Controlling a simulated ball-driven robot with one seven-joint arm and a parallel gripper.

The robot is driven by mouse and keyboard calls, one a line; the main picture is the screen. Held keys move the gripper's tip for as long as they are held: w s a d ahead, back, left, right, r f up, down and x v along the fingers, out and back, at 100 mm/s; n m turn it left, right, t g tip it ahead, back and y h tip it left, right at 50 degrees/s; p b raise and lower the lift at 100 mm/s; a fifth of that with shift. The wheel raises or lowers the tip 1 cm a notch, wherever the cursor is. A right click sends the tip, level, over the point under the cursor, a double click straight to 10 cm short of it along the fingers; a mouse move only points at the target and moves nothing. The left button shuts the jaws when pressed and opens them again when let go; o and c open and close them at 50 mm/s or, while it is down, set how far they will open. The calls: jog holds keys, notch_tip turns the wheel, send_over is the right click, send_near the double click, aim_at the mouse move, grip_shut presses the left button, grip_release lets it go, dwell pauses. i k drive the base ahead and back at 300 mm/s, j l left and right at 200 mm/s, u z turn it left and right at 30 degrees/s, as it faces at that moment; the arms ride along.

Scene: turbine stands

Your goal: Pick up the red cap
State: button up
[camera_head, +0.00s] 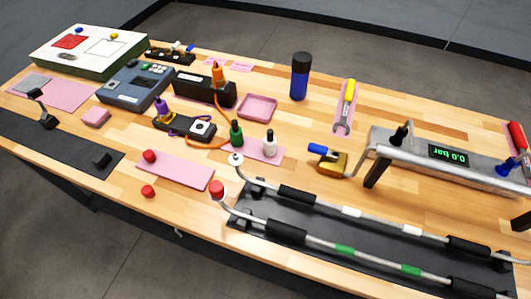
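Red cap-like pieces show in three places. One small red cap (148,191) lies on the bare wood near the front edge of the table. A larger red cap (216,188) sits on the bent end of the front metal tube, to the right. I cannot tell which one the task names. My gripper is not in view.
Wood around the front red cap is clear.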

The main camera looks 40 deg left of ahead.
aim_at(148, 155)
jog(key=u, duration=1.7)
